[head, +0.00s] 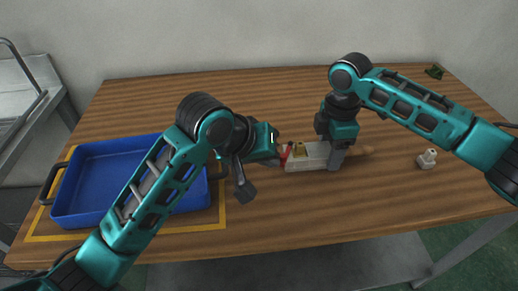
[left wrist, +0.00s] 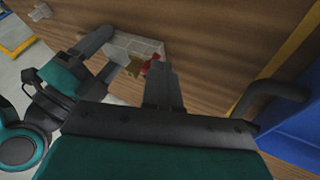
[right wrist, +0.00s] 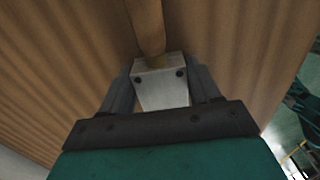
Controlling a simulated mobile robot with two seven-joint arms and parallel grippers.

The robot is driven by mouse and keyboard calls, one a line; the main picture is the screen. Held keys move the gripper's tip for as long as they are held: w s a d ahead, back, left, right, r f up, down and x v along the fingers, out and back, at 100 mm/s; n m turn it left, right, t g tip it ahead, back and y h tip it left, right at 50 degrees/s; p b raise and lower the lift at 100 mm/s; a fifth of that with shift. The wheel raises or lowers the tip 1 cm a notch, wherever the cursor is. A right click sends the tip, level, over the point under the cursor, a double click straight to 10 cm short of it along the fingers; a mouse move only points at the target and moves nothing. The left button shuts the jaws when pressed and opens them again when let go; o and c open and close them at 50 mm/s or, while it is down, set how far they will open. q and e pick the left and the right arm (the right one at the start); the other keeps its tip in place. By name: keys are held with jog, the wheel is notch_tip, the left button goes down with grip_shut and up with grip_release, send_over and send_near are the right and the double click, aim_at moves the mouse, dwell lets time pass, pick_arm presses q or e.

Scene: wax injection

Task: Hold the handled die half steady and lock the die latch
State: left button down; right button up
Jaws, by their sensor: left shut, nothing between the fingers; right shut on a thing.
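The metal die (head: 306,158) lies on the table, with a wooden handle (head: 367,150) at its right end. A red latch (head: 285,154) and a brass-coloured part (head: 299,149) are at its left end. My right gripper (head: 337,157) is shut across the handled die half, which shows between its fingers in the right wrist view (right wrist: 160,85). My left gripper (left wrist: 163,85) is shut and empty, its fingertips close beside the red latch in the left wrist view (left wrist: 152,63). I cannot tell whether they touch it. The left gripper partly hides the latch in the head view.
A blue tray (head: 72,212) with dark handles stands at the left inside a yellow outline. A small white piece (head: 427,158) lies to the right under my right arm. A small dark green thing (head: 435,71) is at the far right. The table front is clear.

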pick_arm(q)
jog(key=shift+s+d+n+t+y, duration=0.35)
jog(key=shift+s+d+n, duration=0.2)
jog(key=shift+d+n, duration=0.25)
jog(key=shift+w+a, duration=0.15)
jog(key=shift+w, duration=0.1)
jog(key=shift+w, duration=0.7)
jog(key=shift+s+a, duration=0.35)
jog(key=shift+a, duration=0.05)
jog(key=s+a, duration=0.1)
jog(key=a, duration=0.1)
jog(key=shift+s+a+f, duration=0.1)
jog(key=shift+s+a, duration=0.2)
jog(key=shift+s, duration=0.05)
jog(key=s+a+r, duration=0.1)
jog(key=s+r, duration=0.4)
jog(key=r, duration=0.3)
jog(key=shift+s+a, duration=0.2)
jog(key=shift+s, duration=0.1)
